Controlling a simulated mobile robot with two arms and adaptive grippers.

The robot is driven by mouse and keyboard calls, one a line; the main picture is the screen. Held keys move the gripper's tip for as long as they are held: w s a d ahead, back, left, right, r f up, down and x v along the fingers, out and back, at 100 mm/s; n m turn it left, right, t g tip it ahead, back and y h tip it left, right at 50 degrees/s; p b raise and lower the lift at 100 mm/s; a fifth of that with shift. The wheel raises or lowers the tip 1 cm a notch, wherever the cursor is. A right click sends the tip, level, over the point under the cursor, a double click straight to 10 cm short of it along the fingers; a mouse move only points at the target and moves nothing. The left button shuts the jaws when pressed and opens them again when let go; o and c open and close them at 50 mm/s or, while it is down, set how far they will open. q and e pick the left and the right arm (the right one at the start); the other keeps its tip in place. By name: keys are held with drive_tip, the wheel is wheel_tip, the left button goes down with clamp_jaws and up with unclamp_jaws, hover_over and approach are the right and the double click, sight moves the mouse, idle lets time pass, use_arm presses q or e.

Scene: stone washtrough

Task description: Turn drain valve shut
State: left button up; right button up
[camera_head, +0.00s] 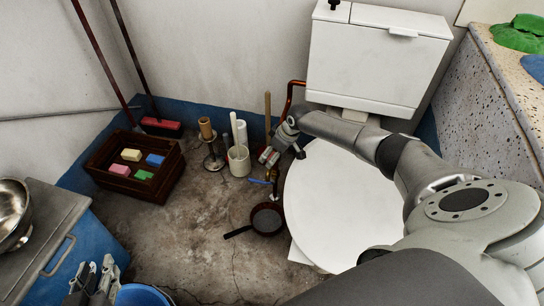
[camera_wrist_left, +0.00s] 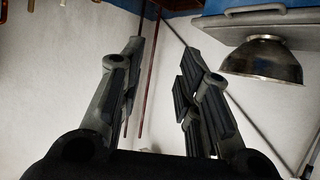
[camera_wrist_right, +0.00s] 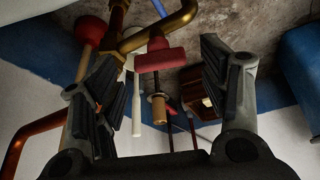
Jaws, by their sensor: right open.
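The drain valve's brass pipe (camera_wrist_right: 172,27) shows in the right wrist view, with a dull red crossbar handle (camera_wrist_right: 160,60) on it. The handle lies in the gap between the fingers of my right gripper (camera_wrist_right: 160,95), which is open; no contact shows. In the head view the right gripper (camera_head: 283,156) hangs over the brass pipe (camera_head: 274,176) beside the toilet, and hides the red handle. A blue lever (camera_head: 258,181) sticks out left of the pipe. My left gripper (camera_head: 95,280) is open and empty at the lower left; its spread fingers show in the left wrist view (camera_wrist_left: 160,85).
A white toilet (camera_head: 330,200) stands right of the valve, a dark pan (camera_head: 267,219) in front. White tubes in a holder (camera_head: 239,162), a spindle (camera_head: 208,135) and a wooden crate (camera_head: 110,185) stand left. Bare floor (camera_head: 190,225) is clear in the middle.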

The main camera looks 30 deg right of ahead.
use_arm(q)
drive_tip(key=shift+w+d+r+t, duration=0.2)
drive_tip(key=shift+w+r+t, duration=0.2)
drive_tip(key=shift+r, duration=0.3)
drive_tip(key=shift+w+d+r+t, duration=0.2)
drive_tip(key=shift+w+r+t, duration=0.2)
drive_tip(key=shift+r, duration=0.25)
use_arm(e)
drive_tip(key=shift+w+a+f, duration=0.15)
drive_tip(key=shift+w+f, duration=0.1)
drive_tip(key=shift+f, duration=0.35)
